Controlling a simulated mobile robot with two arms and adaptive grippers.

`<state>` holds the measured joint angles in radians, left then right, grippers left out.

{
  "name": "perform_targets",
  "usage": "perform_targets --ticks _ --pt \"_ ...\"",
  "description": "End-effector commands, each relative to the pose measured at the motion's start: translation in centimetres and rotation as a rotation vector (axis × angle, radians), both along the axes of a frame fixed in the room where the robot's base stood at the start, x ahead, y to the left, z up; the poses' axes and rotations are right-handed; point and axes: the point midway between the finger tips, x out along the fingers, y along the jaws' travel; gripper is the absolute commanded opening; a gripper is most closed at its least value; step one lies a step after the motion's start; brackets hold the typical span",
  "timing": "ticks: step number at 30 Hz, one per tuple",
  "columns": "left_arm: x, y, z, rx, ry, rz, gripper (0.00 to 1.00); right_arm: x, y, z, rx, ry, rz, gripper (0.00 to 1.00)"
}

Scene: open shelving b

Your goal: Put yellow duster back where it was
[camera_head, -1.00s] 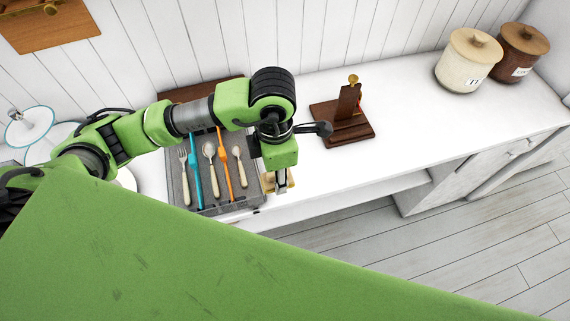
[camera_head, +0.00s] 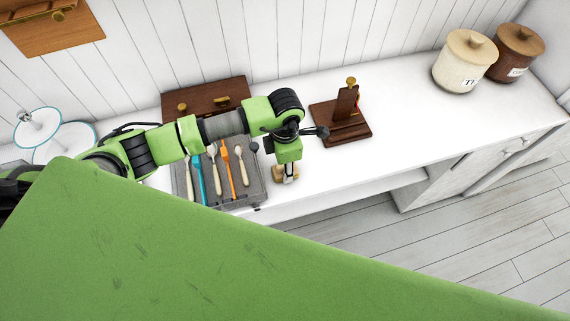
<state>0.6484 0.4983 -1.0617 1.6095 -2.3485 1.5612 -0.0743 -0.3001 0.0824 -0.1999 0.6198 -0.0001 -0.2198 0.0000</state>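A small tan-yellow thing, which looks like the yellow duster (camera_head: 278,174), sits at the fingertips of my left gripper (camera_head: 289,178). It shows on both sides of the fingers, near the counter's front edge, just right of the cutlery tray. The gripper points down and seems shut on it, though the fingers are small and partly hidden. I cannot tell whether the duster touches the counter. My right gripper is not in view.
The grey cutlery tray (camera_head: 256,199) lies left of the gripper, partly behind my arm. A dark wooden stand (camera_head: 350,130) is to the right. A brown box (camera_head: 205,95) is behind. Two lidded jars (camera_head: 459,68) stand far right. The counter (camera_head: 420,110) between stand and jars is clear.

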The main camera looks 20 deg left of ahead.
Motion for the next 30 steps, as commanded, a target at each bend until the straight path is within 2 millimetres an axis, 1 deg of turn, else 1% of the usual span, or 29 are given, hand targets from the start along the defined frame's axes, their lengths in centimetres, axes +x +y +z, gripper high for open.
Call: perform_targets --ticks 5,8,9,11,20,23,24,26,29,30 --pt "0.0 0.0 0.0 -0.001 -0.001 0.000 0.17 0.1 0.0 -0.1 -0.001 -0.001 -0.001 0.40" --pt "0.0 0.0 -0.4 -0.001 -0.001 0.000 0.17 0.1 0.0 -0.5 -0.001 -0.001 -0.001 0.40" --pt "0.0 0.0 -0.4 -0.001 -0.001 0.000 0.37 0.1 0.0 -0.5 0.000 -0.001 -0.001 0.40" --pt "0.0 0.0 -0.2 -0.001 -0.001 0.000 0.51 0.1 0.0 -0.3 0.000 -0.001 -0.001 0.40" --pt "0.0 0.0 -0.2 -0.001 -0.001 0.000 0.51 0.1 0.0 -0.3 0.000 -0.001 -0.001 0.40" --pt "0.0 0.0 0.1 -0.001 -0.001 0.000 0.51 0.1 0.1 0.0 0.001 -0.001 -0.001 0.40" --pt "0.0 0.0 0.4 -0.001 -0.001 0.000 0.51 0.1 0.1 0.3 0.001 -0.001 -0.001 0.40" --pt "0.1 -0.1 0.9 -0.002 -0.004 -0.001 0.51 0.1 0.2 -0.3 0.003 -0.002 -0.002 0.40" --pt "0.2 0.0 2.7 -0.002 -0.005 -0.002 0.51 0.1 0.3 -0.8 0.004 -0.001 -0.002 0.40" --pt "0.2 -0.1 3.6 -0.002 -0.007 -0.003 0.51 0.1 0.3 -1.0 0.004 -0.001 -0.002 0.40"
